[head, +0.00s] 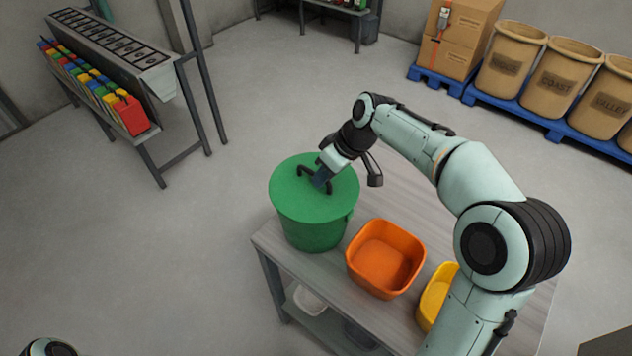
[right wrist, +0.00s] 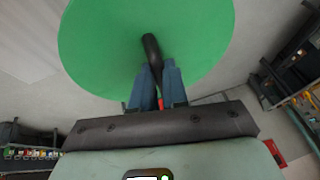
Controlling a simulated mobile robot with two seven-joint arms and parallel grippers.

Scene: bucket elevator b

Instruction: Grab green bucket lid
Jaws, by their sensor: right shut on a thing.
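The green bucket (head: 312,230) stands upright on the table at its back left corner. The green lid (head: 291,188) lies on top of the bucket and has a dark arched handle (head: 308,172). My right gripper (head: 322,177) is at the lid and shut on the handle. In the right wrist view, the fingers (right wrist: 158,80) close around the dark handle (right wrist: 152,50), with the green lid (right wrist: 100,40) behind. The fingers hide part of the handle. My left gripper is not in view; only a bit of my left arm shows at the bottom left.
An orange bin (head: 385,258) and a yellow bin (head: 437,297) stand on the table (head: 300,270), right of the bucket. A rack (head: 110,60) with coloured containers stands at the far left. Barrels (head: 560,75) and boxes (head: 460,35) sit on blue pallets at the back right. The floor at left is clear.

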